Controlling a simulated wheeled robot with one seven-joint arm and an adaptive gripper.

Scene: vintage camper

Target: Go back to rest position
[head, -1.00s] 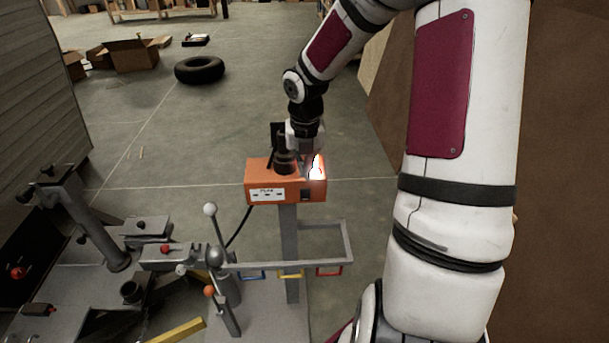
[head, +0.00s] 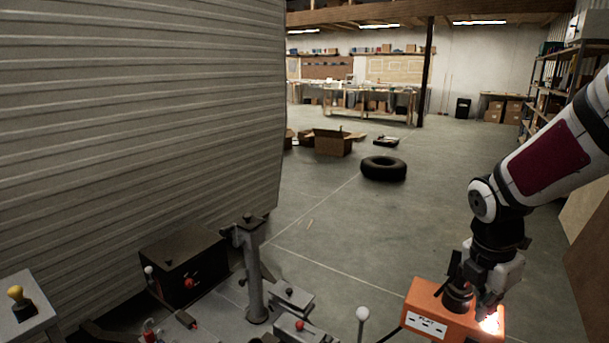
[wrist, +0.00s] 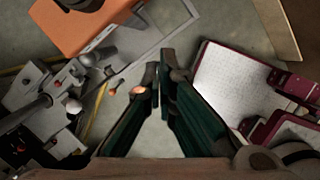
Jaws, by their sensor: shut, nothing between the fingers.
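My gripper (head: 487,306) is at the lower right of the head view, at the end of my bent arm. It hangs over or just behind an orange box (head: 418,301), and its fingertips are hard to make out there. In the wrist view the two dark green fingers of my gripper (wrist: 158,76) come together with nothing between them. The orange box also shows at the top left of the wrist view (wrist: 68,28), apart from the fingertips. It has a white label and a brightly lit spot on its right side.
A grey metal stand with levers and ball knobs (head: 255,290) is at the bottom left of the box. A ribbed camper wall (head: 130,120) fills the left. A tyre (head: 383,169) and open cardboard box (head: 333,143) lie beyond.

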